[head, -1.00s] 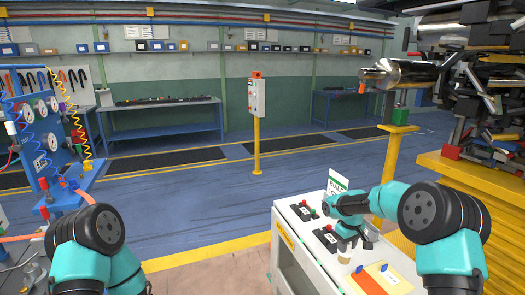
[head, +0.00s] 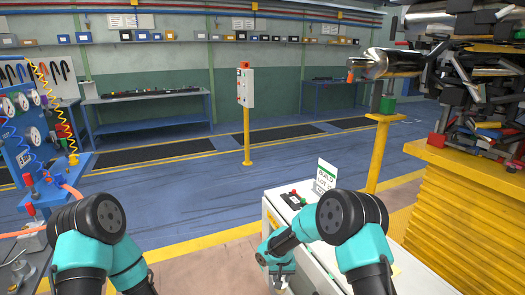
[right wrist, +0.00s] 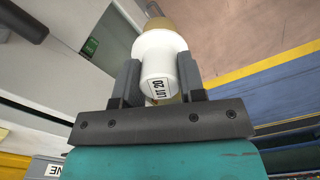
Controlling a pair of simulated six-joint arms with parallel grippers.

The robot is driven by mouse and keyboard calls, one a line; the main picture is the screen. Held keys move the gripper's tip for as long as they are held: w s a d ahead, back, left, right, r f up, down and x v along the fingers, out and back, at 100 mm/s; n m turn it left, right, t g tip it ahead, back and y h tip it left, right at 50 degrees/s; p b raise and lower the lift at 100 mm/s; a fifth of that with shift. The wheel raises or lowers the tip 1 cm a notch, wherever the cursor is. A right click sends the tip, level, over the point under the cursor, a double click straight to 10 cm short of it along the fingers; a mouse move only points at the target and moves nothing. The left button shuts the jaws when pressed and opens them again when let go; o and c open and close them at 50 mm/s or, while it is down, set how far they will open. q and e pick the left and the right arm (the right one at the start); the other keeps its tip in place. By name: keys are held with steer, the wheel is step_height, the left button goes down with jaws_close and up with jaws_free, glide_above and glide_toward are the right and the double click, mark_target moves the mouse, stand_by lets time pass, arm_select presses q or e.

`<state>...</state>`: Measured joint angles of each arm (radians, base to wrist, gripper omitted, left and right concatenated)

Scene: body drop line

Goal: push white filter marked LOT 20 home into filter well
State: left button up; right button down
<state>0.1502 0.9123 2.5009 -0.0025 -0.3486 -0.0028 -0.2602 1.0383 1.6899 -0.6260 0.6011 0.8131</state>
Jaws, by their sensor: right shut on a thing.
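The white filter (right wrist: 160,50) marked LOT 20 shows in the right wrist view, with a tan part beyond its white body. My right gripper (right wrist: 158,82) is shut on it, one dark finger on each side. In the head view my right gripper (head: 281,278) is low, at the left front side of the white cart; I cannot make out the filter there. The filter well cannot be identified in either view. My left arm shows at lower left in the head view, but its gripper is out of the picture.
The white cart (head: 276,208) carries a black block with red and green parts (head: 293,198) and an upright sign (head: 325,177). A yellow stand piled with dark parts (head: 460,190) is at right. A blue gauge panel (head: 30,140) is at left.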

steer(key=shift+s+d+f, duration=0.1)
steer(key=shift+s+f, duration=0.2)
steer(key=shift+f, duration=0.15)
steer(key=s+f, duration=0.4)
steer(key=f, duration=0.1)
steer(key=shift+s+f, duration=0.3)
steer(key=shift+s, duration=0.05)
steer(key=shift+r, duration=0.1)
steer(key=s+r+n, duration=0.2)
steer(key=r+n, duration=0.2)
steer(key=r, duration=0.6)
steer(key=s+a+r+n, duration=0.1)
steer(key=r+n, duration=0.3)
steer(key=r, duration=0.6)
steer(key=shift+s+a+r, duration=0.3)
steer(key=shift+s+r, duration=0.1)
